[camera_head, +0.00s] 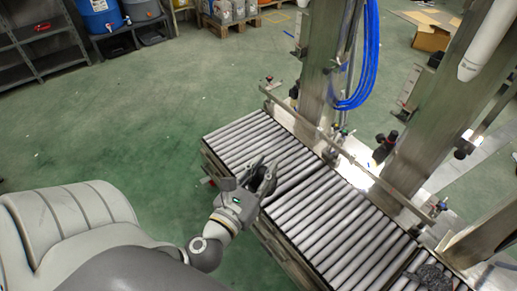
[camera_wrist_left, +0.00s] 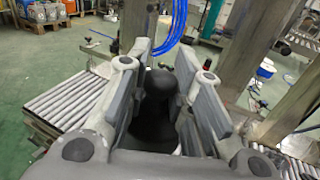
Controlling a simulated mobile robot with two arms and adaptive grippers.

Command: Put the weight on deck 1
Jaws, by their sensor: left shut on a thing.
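My left gripper (camera_head: 262,180) is over the left edge of the roller decks. In the left wrist view its fingers (camera_wrist_left: 165,90) are closed around a dark, round-topped weight (camera_wrist_left: 160,88). The weight is mostly hidden by the fingers in the head view. A roller deck (camera_head: 238,138) lies beyond the gripper, and another roller section (camera_head: 325,215) lies to its right and nearer. I see no label telling which is deck 1. My right gripper is not in view.
Steel posts (camera_head: 322,70) and a rail with small fittings stand along the far right side of the decks. Blue hoses (camera_head: 368,60) hang from one post. A dark lumpy object (camera_head: 432,277) lies on the rollers at lower right. The green floor at left is open.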

